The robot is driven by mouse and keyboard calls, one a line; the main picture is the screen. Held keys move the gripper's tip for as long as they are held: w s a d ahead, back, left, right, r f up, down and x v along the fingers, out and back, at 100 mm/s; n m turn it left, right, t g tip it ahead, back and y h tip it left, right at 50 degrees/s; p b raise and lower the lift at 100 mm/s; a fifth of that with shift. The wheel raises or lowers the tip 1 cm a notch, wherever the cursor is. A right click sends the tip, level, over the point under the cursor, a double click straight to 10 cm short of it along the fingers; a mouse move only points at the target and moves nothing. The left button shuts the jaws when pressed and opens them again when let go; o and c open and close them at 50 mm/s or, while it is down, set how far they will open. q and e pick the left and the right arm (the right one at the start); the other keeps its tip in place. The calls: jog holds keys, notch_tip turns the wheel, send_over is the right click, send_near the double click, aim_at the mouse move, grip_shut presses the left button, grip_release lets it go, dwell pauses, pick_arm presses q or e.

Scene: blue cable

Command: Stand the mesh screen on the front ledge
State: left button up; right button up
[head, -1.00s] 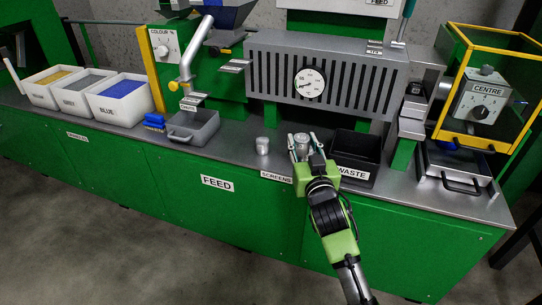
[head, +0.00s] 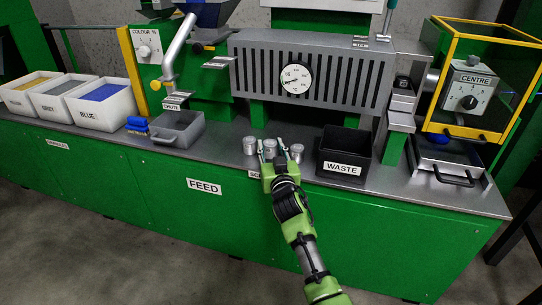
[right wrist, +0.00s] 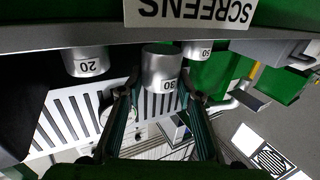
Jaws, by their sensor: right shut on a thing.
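Three small grey metal cylinders stand at the front ledge above the SCREENS label: the left one (head: 250,146), the middle one (head: 270,147) and the right one (head: 297,152). I take these for the screens; no mesh can be made out. My right gripper (head: 272,155) is shut on the middle cylinder, with one finger on each side. The right wrist view is upside down and shows the held cylinder (right wrist: 160,72) between the fingers, with a number on its side. The other two cylinders stand apart on either side. I cannot tell whether the held one touches the ledge. My left gripper is out of view.
A black WASTE bin (head: 342,168) stands close to the right of the cylinders. A grey chute tray (head: 178,130) and blue pieces (head: 137,124) lie to the left. The slotted machine housing with a gauge (head: 296,79) rises behind. Ledge between tray and cylinders is clear.

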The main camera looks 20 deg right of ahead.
notch_tip(320, 180, down, 2)
jog(key=shift+f, duration=0.1)
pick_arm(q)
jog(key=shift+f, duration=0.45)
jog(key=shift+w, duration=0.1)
pick_arm(e)
jog(key=o, duration=1.2)
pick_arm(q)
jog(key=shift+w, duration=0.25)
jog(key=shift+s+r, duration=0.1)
